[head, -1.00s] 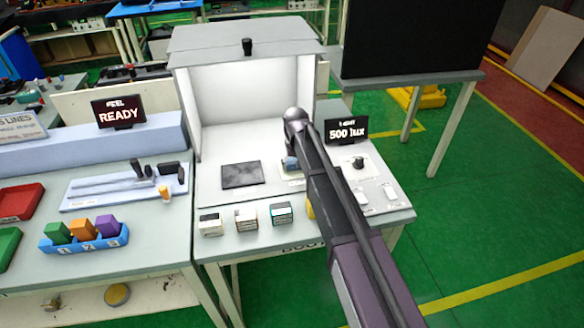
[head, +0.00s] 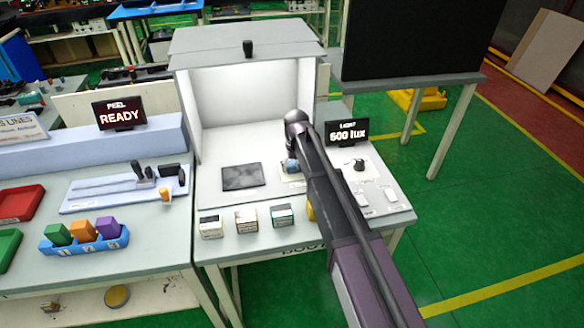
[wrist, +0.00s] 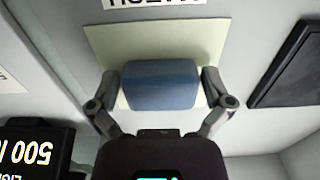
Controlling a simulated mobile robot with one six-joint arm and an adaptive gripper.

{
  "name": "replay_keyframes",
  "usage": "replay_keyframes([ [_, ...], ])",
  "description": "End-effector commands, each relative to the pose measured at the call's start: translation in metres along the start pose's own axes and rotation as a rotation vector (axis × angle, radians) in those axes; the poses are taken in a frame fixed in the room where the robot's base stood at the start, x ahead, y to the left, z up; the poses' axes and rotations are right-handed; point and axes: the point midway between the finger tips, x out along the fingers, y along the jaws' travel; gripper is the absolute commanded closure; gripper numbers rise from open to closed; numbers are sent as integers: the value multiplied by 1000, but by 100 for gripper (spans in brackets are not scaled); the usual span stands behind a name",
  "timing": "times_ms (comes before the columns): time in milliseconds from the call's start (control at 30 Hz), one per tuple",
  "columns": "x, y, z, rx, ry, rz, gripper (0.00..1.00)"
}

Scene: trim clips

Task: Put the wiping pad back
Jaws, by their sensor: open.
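The wiping pad (wrist: 160,92) is a blue block with rounded edges. In the wrist view it lies between the two fingers of my gripper (wrist: 160,84), over a pale cream square (wrist: 108,42). The fingers stand on either side of it, very close; whether they touch it I cannot tell. My gripper is open. In the head view a part of the blue pad (head: 290,166) shows beside my arm, at the pale square on the bench. My arm hides the gripper and the rest of the pad there.
A dark flat plate (head: 242,177) lies in the white light booth (head: 240,88), left of the pad. Several small boxes stand along the bench's front edge. A lux display (head: 347,132) and a black knob (head: 359,164) are at the right, close to my arm.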

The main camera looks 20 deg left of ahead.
Motion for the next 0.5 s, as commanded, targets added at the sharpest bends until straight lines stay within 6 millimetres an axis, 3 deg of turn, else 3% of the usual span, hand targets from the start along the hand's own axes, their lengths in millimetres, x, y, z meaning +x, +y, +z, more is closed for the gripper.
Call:
replay_keyframes([
  [500,-36,0,0,0,0,0,0],
])
